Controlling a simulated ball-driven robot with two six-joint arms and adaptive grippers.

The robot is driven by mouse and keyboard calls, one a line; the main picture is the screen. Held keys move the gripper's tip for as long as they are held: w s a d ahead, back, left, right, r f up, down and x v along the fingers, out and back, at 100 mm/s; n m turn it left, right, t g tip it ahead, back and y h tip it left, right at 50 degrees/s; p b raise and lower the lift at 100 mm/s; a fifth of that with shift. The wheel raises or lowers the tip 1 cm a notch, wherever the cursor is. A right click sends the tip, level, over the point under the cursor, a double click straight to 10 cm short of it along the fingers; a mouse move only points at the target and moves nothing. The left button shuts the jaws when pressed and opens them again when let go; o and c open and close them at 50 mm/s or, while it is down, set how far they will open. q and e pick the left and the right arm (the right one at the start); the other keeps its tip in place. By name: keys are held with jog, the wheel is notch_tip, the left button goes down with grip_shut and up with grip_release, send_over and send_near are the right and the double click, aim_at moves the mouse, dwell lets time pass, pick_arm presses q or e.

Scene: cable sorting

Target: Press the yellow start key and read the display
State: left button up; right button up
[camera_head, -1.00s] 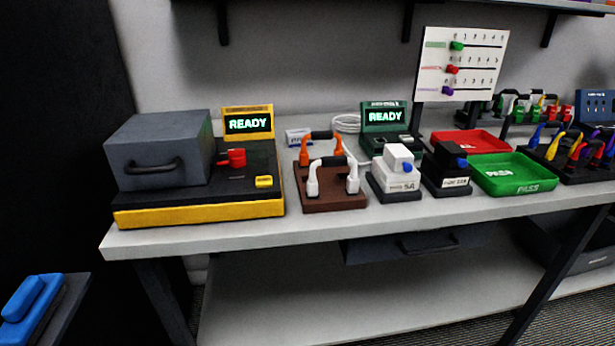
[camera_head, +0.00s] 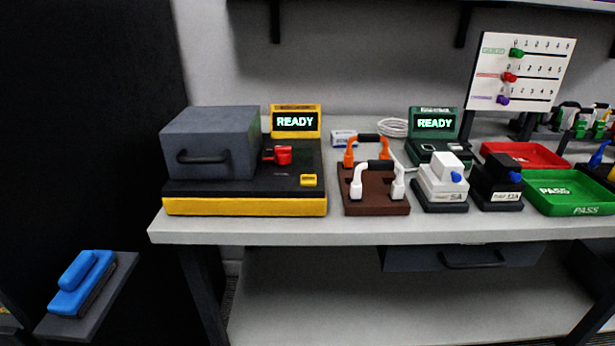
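The yellow start key (camera_head: 308,180) sits on the front right of a black-topped machine with a yellow base (camera_head: 245,206). The machine stands at the left end of the bench and carries a grey box-shaped cover with a black handle (camera_head: 203,157) and a red knob (camera_head: 277,155). Its yellow-framed display (camera_head: 296,121) stands behind and reads READY in green. A second display (camera_head: 434,123), in a dark green frame, also reads READY farther right. Neither of my grippers is in view.
A brown block with white and orange handles (camera_head: 376,206), white (camera_head: 441,184) and black (camera_head: 497,184) plug blocks, a red tray (camera_head: 524,155) and a green PASS tray (camera_head: 566,209) fill the bench rightward. A blue-handled item (camera_head: 82,285) lies on a low dark shelf at left.

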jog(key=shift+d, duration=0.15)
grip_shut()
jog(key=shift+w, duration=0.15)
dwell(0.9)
